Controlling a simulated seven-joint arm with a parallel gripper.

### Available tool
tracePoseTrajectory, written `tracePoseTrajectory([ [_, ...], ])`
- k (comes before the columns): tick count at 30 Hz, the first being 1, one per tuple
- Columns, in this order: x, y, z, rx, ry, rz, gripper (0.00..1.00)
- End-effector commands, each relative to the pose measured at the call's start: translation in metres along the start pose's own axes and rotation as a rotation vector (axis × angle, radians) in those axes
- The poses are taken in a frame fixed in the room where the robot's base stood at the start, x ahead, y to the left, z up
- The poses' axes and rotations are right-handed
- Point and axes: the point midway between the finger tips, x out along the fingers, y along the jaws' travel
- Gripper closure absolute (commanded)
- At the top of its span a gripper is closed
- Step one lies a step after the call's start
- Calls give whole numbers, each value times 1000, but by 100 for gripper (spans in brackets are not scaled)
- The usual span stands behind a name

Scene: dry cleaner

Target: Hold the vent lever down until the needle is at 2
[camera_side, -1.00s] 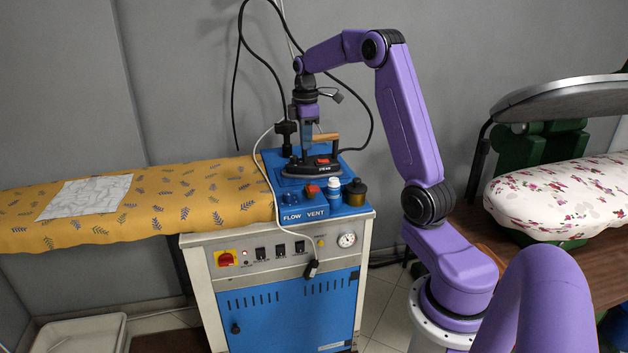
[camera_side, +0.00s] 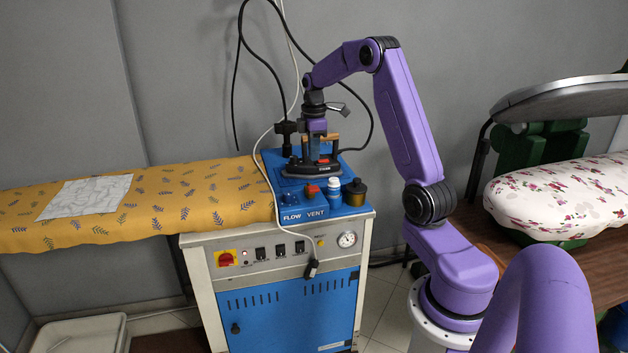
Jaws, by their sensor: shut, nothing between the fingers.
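A small red lever or knob (camera_side: 312,190) is on the blue top of the steam unit, just behind the word VENT. I take it to be the vent lever; whether it is pressed is too small to tell. A round white gauge (camera_side: 347,240) is on the unit's front panel at the right; its needle is too small to read. My gripper (camera_side: 314,158) is shut and points down, holding nothing. It is in front of the iron in the picture, above and behind the red knob and apart from it. It hides part of the iron.
The iron (camera_side: 297,170) with a wooden handle stands on the steam unit (camera_side: 272,185). A white-blue bottle (camera_side: 334,190) and a dark jar (camera_side: 355,192) stand right of the red knob. A pale cable (camera_side: 268,180) hangs over the front. A yellow ironing board (camera_side: 160,200) adjoins left.

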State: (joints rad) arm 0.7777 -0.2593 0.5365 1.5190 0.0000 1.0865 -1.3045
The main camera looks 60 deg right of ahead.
Motion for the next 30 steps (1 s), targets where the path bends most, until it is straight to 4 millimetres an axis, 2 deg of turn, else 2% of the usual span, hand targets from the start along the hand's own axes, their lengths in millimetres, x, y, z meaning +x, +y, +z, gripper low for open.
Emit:
tracePoseTrajectory([
  [1, 11, -1, 0, 0, -1, -5, 100],
  [9, 60, -1, 0, 0, -1, -5, 100],
  [15, 85, -1, 0, 1, -1, -2, 100],
  [21, 95, 0, 0, 1, 0, 0, 100],
  [30, 95, 0, 0, 1, 0, 1, 100],
])
